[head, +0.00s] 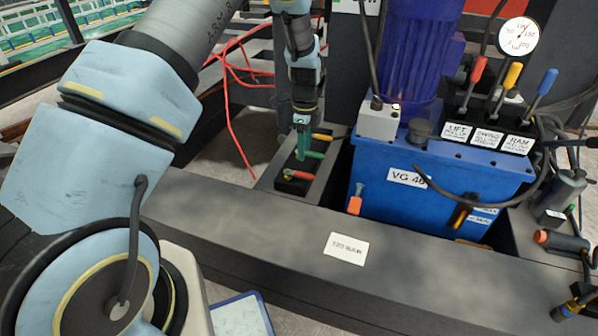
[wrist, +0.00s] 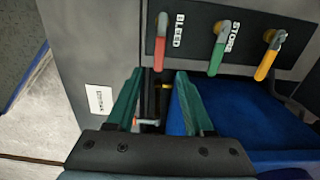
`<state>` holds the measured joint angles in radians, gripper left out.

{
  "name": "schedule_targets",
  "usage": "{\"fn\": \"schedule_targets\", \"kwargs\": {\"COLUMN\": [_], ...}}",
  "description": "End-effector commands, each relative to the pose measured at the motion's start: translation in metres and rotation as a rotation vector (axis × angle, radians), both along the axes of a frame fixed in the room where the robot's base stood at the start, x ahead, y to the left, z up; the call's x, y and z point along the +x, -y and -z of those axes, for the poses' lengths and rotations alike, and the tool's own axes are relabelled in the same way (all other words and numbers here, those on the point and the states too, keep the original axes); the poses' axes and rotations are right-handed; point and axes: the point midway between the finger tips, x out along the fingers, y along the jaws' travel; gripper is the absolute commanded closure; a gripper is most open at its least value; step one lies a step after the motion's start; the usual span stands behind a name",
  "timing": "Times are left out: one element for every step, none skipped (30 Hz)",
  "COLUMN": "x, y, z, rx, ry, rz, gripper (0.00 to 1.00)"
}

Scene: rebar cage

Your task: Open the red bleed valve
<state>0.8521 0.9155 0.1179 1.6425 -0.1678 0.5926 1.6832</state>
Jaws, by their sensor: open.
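The red bleed valve handle (wrist: 159,54) hangs below a metal fitting beside the label BLEED on a dark panel in the wrist view. In the head view the red handle (head: 299,175) is the nearest of three valve handles. My gripper (wrist: 160,73) is open and empty, its two green fingers apart. In the wrist view the red handle's lower end lies just beyond and between the fingertips; contact cannot be told. In the head view my gripper (head: 303,143) is above the valve block, near the green handle (head: 311,155).
A green STORE handle (wrist: 216,58) and a yellow handle (wrist: 266,64) sit right of the red one. The blue tank (head: 375,190) with lever controls stands right of the valves. A dark beam (head: 240,225) runs in front.

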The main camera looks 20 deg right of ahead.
Motion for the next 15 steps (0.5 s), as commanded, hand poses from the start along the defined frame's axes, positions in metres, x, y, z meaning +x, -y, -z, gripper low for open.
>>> {"fn": "schedule_targets", "kwargs": {"x": [-0.001, -0.001, -0.001, -0.001, -0.001, -0.001, -0.001, -0.001, 0.000, 0.000, 0.000, 0.000, 0.000, 0.000, 0.000], "y": [-0.001, -0.001, -0.001, -0.001, -0.001, -0.001, -0.001, -0.001, -0.001, -0.001, -0.001, -0.001, -0.001, -0.001, -0.001], "z": [0.012, 0.018, 0.026, 0.031, 0.037, 0.045, 0.050, 0.055, 0.062, 0.066, 0.070, 0.074, 0.077, 0.080, 0.083], "rx": [0.003, 0.003, 0.003, 0.003, 0.003, 0.003, 0.003, 0.003, 0.003, 0.002, 0.002, 0.002, 0.002, 0.002, 0.001], "ry": [-0.002, -0.002, -0.004, -0.002, -0.002, -0.003, -0.003, -0.002, -0.002, -0.001, -0.001, -0.001, -0.001, -0.001, -0.001], "rz": [0.000, 0.000, -0.001, 0.000, -0.001, -0.002, -0.002, -0.001, -0.002, -0.003, -0.003, -0.002, -0.002, -0.002, -0.002], "gripper": [0.47, 0.47, 0.47, 0.47, 0.47, 0.47, 0.47, 0.47, 0.47, 0.47, 0.47, 0.47, 0.47, 0.47, 0.47]}}
